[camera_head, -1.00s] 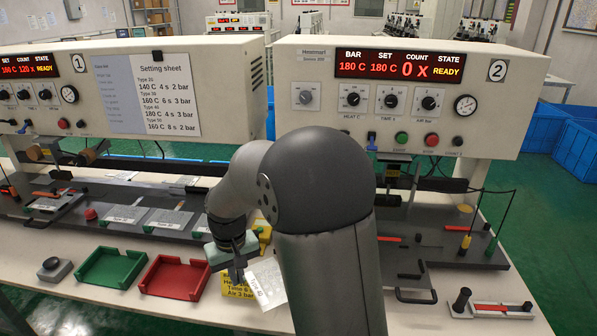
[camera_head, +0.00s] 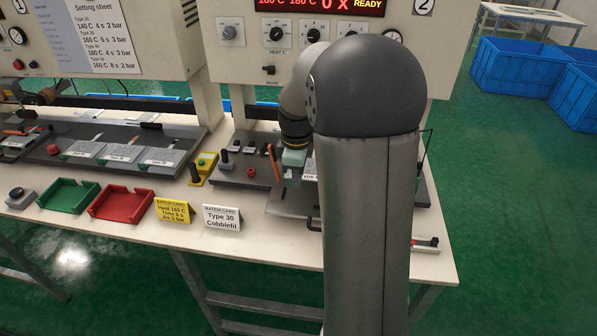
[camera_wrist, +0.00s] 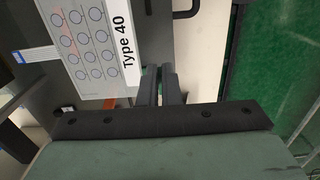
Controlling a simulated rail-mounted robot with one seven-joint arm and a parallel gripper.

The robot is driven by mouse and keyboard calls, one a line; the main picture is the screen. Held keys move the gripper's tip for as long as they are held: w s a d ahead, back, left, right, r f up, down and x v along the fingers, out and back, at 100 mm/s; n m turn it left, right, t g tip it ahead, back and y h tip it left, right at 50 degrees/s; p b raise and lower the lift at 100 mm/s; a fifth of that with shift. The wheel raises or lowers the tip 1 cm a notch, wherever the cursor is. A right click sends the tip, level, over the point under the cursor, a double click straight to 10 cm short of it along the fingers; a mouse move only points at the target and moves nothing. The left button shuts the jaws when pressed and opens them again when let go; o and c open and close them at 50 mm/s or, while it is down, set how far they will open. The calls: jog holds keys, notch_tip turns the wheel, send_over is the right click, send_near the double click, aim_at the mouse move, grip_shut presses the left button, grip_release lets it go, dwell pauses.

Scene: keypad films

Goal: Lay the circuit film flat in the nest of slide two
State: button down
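The circuit film is a pale sheet with rows of round keypad outlines and a "Type 40" label. In the wrist view the circuit film (camera_wrist: 88,45) extends left from the fingers, its label end beside them. My gripper (camera_wrist: 165,85) has its fingers close together and appears shut on that end. In the head view my gripper (camera_head: 292,178) is over the station-two base, with a bit of the film just right of it. Slide two (camera_head: 285,205) is a grey plate below, largely hidden by my arm, so I cannot see its nest clearly.
Press two's panel (camera_head: 290,35) stands behind. A green tray (camera_head: 68,197), a red tray (camera_head: 120,204), a yellow batch card (camera_head: 172,211) and a white Type 30 card (camera_head: 221,218) line the table front. A yellow box with a button (camera_head: 202,168) stands left of my gripper.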

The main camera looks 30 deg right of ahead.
aim_at(298, 208)
jog(key=shift+d, duration=0.1)
dwell(0.3)
jog(key=shift+f+b, duration=2.9)
jog(key=shift+f, duration=1.2)
jog(key=shift+f, duration=0.4)
jog(key=c, duration=1.6)
grip_release()
jog(key=shift+o, duration=0.2)
notch_tip(298, 208, up, 18)
jog(key=shift+f, duration=0.25)
jog(key=shift+s, duration=0.1)
